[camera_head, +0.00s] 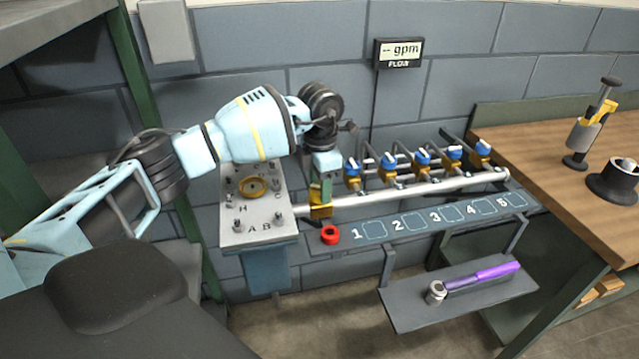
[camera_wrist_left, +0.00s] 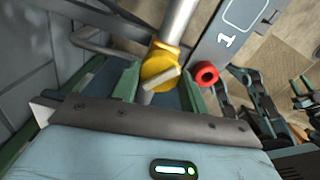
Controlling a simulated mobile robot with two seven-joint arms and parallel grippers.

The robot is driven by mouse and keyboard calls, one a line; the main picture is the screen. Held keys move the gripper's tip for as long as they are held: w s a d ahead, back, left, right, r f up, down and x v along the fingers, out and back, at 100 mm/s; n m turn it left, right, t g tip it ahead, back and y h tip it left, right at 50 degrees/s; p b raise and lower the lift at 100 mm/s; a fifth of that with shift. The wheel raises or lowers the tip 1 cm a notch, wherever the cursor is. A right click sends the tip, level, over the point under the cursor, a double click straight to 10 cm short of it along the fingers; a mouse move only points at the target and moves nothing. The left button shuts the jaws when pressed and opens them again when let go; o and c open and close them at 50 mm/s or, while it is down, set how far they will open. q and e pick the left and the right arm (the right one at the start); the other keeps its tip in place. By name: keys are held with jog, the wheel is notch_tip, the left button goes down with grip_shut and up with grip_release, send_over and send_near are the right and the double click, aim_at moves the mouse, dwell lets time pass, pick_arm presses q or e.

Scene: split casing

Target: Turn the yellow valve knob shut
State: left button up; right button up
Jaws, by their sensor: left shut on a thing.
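The yellow valve knob (camera_head: 321,210) is at the left end of the pale pipe (camera_head: 420,189), in front of the grey wall. In the left wrist view the knob (camera_wrist_left: 160,66) shows a round yellow body with a pale raised bar lying slanted across it. My left gripper (camera_head: 321,193) reaches down onto the knob from above. Its green fingers stand on either side of the knob in the left wrist view (camera_wrist_left: 158,85), and it is shut on it. In the head view the fingers hide part of the knob.
A red ring (camera_head: 330,235) lies on the numbered shelf (camera_head: 455,235) near the knob. Several blue-handled valves (camera_head: 422,159) line the pipe. A lettered panel (camera_head: 258,232) stands to the left. A flow display (camera_head: 399,53) shows dashes. A purple-handled tool (camera_head: 484,275) lies on a lower shelf.

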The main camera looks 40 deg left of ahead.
pick_arm(q)
jog(key=m, duration=0.4)
jog(key=shift+m, duration=0.3)
jog(key=m, duration=0.4)
jog(key=shift+r+m+b, duration=0.1)
jog(key=shift+m+b, duration=0.2)
jog(key=shift+m, duration=0.6)
pick_arm(e)
jog(key=shift+s+f, duration=0.35)
jog(key=shift+s, duration=0.05)
pick_arm(q)
jog(key=shift+m, duration=0.3)
pick_arm(e)
jog(key=shift+w, duration=0.3)
pick_arm(q)
jog(key=o, duration=0.9)
jog(key=shift+o, duration=0.5)
pick_arm(e)
jog(key=shift+s, duration=0.25)
jog(key=shift+s+f, duration=0.1)
jog(key=shift+s, duration=0.1)
